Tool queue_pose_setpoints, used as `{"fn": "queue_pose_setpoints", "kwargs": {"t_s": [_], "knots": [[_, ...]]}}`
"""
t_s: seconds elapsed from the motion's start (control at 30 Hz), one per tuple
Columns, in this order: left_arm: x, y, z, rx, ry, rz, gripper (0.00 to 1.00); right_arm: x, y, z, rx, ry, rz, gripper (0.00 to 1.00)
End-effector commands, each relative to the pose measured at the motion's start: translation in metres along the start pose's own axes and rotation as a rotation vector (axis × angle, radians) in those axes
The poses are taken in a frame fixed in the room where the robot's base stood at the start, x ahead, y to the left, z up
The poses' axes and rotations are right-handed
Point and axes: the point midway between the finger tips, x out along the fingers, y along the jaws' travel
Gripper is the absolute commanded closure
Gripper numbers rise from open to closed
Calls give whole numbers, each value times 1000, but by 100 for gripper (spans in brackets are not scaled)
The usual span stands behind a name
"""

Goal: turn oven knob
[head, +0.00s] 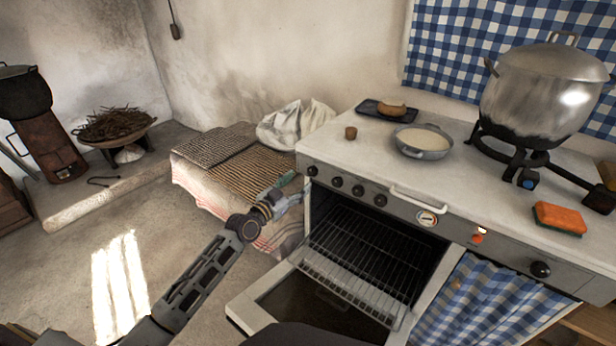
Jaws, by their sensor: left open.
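The white stove (455,205) stands at the right, with a row of several black oven knobs (336,182) on the left part of its front panel. The leftmost knob (312,171) is near the panel's left end. A larger black knob (540,269) sits at the panel's right. My left gripper (294,188) is open, just left of and slightly below the leftmost knob. I cannot tell whether it touches the panel. The oven door (275,300) is down, showing a wire rack (365,260). My right gripper is not in view.
A white handle (418,199) and a round gauge (427,218) are on the panel. A large pot (540,90), a shallow pan (423,144) and an orange sponge (559,218) are on the stovetop. A cloth-draped bench with woven mats (245,180) is behind my gripper.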

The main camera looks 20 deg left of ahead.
Motion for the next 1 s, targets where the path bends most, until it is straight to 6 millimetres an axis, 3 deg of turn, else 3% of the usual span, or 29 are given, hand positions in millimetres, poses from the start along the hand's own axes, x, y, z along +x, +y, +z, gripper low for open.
{"fn": "queue_pose_setpoints", "kwargs": {"t_s": [0.7,1.0], "knots": [[56,0,0,-2,0,0,44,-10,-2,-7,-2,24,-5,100],[66,0,0,-1,0,1,44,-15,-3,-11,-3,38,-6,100]]}}
